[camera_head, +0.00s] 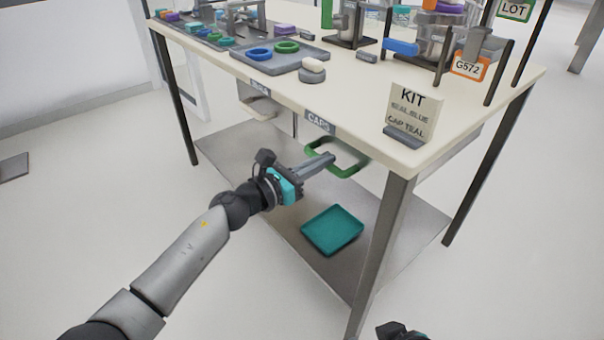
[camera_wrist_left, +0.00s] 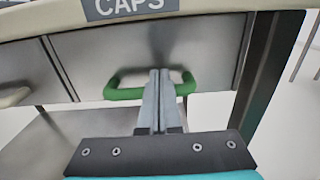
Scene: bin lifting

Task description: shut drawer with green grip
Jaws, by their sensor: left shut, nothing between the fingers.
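The drawer with the green grip has a plain grey metal front (camera_wrist_left: 100,60) under the CAPS label. Its green grip (camera_wrist_left: 125,93) is a bar handle and also shows below the table edge in the head view (camera_head: 350,170). My left gripper (camera_head: 328,158) is shut and empty, with its fingertips at the middle of the grip. In the left wrist view the fingers (camera_wrist_left: 160,75) cover the middle of the bar and point at the drawer front. Contact is unclear, and I cannot tell whether the drawer is fully flush.
The cream tabletop (camera_head: 360,92) is just above my left gripper and holds a grey tray (camera_head: 270,62), a KIT sign (camera_head: 410,112) and several parts. A teal tray (camera_head: 332,230) lies on the lower shelf. A table leg (camera_head: 380,250) stands to the right. Another drawer with a pale grip (camera_head: 257,108) is left.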

